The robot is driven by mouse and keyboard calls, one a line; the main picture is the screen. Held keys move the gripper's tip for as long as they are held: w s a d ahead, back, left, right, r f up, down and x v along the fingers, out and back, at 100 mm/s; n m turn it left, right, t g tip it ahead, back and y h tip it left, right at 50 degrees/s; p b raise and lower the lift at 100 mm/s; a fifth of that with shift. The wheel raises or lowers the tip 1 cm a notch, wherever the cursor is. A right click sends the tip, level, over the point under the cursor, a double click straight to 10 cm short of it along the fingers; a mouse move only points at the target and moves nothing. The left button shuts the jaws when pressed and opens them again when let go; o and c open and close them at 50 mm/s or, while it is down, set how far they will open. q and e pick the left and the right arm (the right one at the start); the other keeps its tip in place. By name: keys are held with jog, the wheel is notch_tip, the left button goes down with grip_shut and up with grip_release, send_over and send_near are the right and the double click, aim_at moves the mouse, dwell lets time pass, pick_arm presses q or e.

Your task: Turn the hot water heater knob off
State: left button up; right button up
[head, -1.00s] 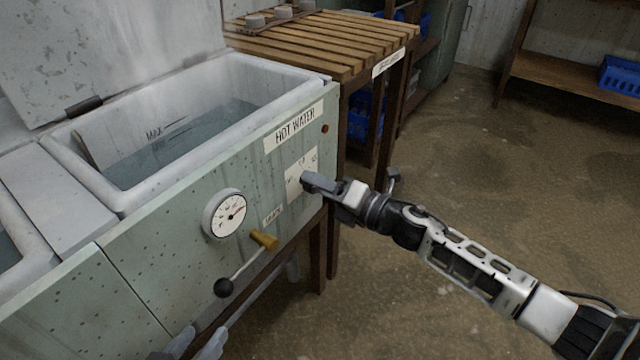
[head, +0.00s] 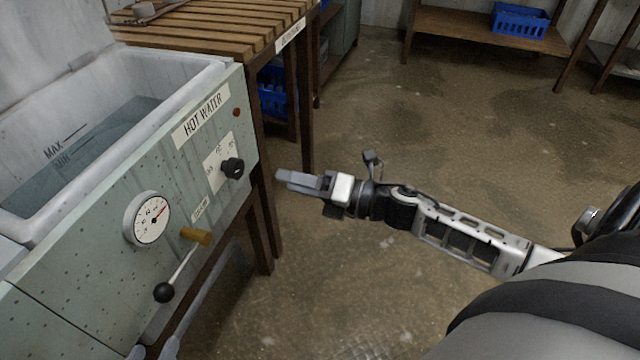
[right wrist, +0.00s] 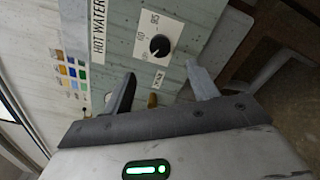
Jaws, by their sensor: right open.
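The black hot water knob (head: 232,168) sits on a white scale plate on the green heater front, under the "HOT WATER" label. In the right wrist view, the knob (right wrist: 160,45) lies beyond the fingers, with a light pointer mark and printed numbers around it. My right gripper (head: 284,177) is to the right of the knob, apart from it. It is open and empty; in its wrist view both fingers (right wrist: 160,82) stand apart. What seem to be my left gripper's tips (head: 153,351) just show at the bottom edge, mostly cut off.
A round gauge (head: 147,219) and a brass valve with a black-ended lever (head: 163,292) are left of and below the knob. A water basin (head: 200,75) is above. A slatted wooden table (head: 210,28) stands behind. Open floor lies to the right.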

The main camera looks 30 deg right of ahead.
pick_arm(q)
jog(key=shift+w+f, duration=0.1)
jog(key=shift+f, duration=0.1)
pick_arm(e)
jog(key=shift+v, duration=2.35)
pick_arm(q)
jog(key=shift+r, duration=0.1)
